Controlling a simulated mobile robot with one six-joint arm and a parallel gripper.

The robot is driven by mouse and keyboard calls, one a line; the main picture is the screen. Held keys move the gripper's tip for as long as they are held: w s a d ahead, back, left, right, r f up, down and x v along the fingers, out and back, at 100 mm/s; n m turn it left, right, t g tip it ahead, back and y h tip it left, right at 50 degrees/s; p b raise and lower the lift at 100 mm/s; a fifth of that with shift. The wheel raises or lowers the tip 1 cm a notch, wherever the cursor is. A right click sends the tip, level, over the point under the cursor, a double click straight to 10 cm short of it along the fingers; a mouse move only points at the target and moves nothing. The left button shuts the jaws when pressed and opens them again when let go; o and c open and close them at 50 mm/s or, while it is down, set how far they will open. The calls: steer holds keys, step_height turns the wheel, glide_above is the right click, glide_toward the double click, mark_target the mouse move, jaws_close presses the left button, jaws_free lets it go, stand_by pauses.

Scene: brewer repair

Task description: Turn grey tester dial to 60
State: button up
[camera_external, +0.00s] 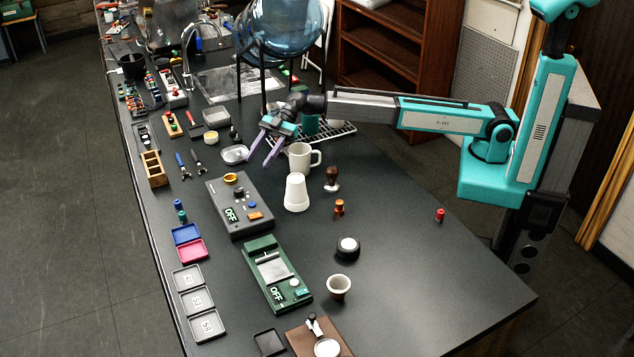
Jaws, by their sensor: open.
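The grey tester (240,205) is a dark grey box on the bench, left of centre. My gripper (258,160) has purple fingers, spread apart and empty. It points down above the bench, beyond and to the right of the knob, apart from the tester.
Small trays (187,235) line the left edge. The bench's right front is mostly clear.

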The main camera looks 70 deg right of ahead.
mark_target(240, 187)
steer(key=p+x, duration=0.3)
steer(key=x, duration=0.9)
steer(key=shift+d+f, duration=0.1)
steer(key=c, duration=1)
steer(key=shift+c, duration=0.2)
steer(key=shift+s+f+m+t+h+b, duration=0.15)
steer(key=shift+m+t+h+b, duration=0.15)
steer(key=shift+m+t+b, duration=0.55)
